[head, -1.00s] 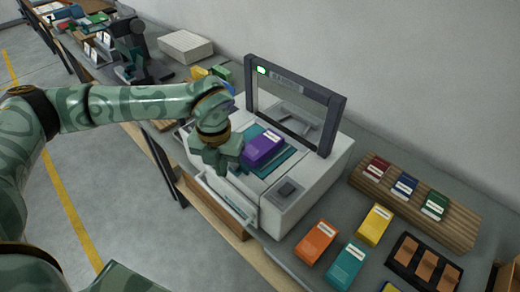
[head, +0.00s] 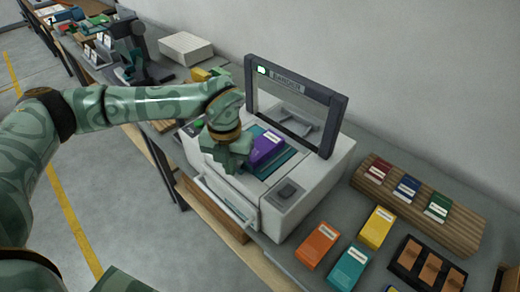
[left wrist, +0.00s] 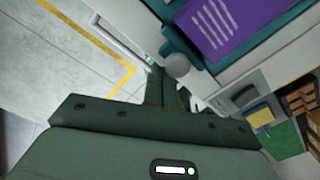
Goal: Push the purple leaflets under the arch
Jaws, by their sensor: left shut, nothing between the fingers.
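The purple leaflets (head: 267,149) lie as a stack on the teal bed (head: 272,169) of a white machine, in front of the arch (head: 294,108). The arch is a dark frame with a clear panel and stands upright across the machine. My left gripper (head: 232,165) is shut and empty, at the front left side of the leaflets. It seems close to or against them; I cannot tell if it touches. The left wrist view shows the leaflets (left wrist: 213,30) at the top, beyond the gripper (left wrist: 178,85). My right gripper is not in view.
Orange (head: 317,245), teal (head: 349,268) and yellow (head: 377,228) boxes stand on the table to the right. A wooden rack (head: 460,223) with small ink packs and a dark tray (head: 406,255) are beyond. A pale box (head: 186,47) stands at the back left.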

